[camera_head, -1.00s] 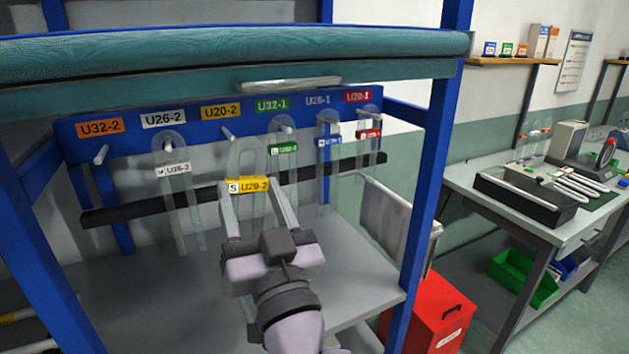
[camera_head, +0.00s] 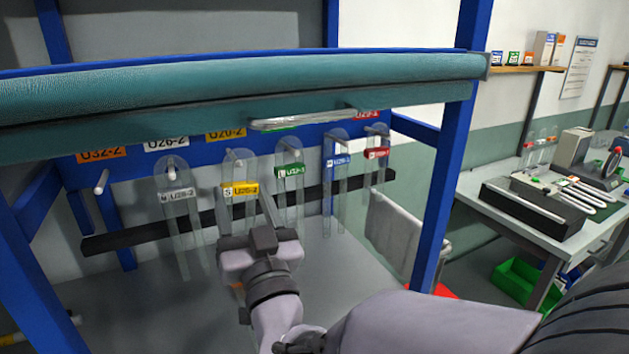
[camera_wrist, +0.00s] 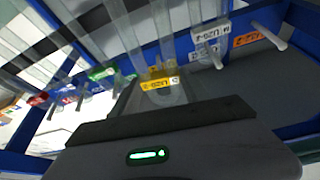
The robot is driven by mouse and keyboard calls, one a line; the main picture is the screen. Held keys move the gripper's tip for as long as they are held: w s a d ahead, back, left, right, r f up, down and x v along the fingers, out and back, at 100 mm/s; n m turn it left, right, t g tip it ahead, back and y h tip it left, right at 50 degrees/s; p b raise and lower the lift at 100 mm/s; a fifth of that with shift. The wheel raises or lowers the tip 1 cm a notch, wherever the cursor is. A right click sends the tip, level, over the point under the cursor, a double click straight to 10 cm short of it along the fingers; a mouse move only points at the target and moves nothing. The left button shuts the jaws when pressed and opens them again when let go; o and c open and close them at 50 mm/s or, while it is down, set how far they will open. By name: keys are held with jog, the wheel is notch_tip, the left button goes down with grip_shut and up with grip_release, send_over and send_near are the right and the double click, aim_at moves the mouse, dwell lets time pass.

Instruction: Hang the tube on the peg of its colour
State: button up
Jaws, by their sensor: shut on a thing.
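The clear U-shaped tube with a yellow tag (camera_head: 239,189) is upright, its bend up, at the yellow U20-2 label (camera_head: 225,134) on the blue rail. The peg (camera_head: 233,156) below that label shows within the tube's bend; I cannot tell whether the tube rests on it. My gripper (camera_head: 248,203) is shut on this tube near its tag, its left finger hard to make out. In the wrist view the yellow-tagged tube (camera_wrist: 159,83) appears upside down, just above my gripper's housing, which hides part of it.
Left are the white-tagged tube (camera_head: 177,195) and the empty peg (camera_head: 101,182) under the orange U32-2 label (camera_head: 101,154). Right hang the green-tagged (camera_head: 291,171), blue-tagged (camera_head: 337,160) and red-tagged (camera_head: 377,153) tubes. The padded teal beam (camera_head: 230,92) crosses above.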

jog(key=shift+w+a+p, duration=0.6)
jog(key=shift+w+p, duration=0.35)
jog(key=shift+w+a+p, duration=0.55)
jog(key=shift+w+p, duration=0.35)
jog(key=shift+w+a+f+b, duration=0.15)
jog(key=shift+w+f+b, duration=0.25)
jog(key=shift+b, duration=0.6)
jog(key=shift+a+f+b, duration=0.1)
jog(key=shift+f+b, duration=0.1)
jog(key=shift+b, duration=0.4)
jog(key=shift+w+a+r+b, duration=0.15)
jog(key=shift+w+b, duration=0.1)
jog(key=shift+b, duration=0.65)
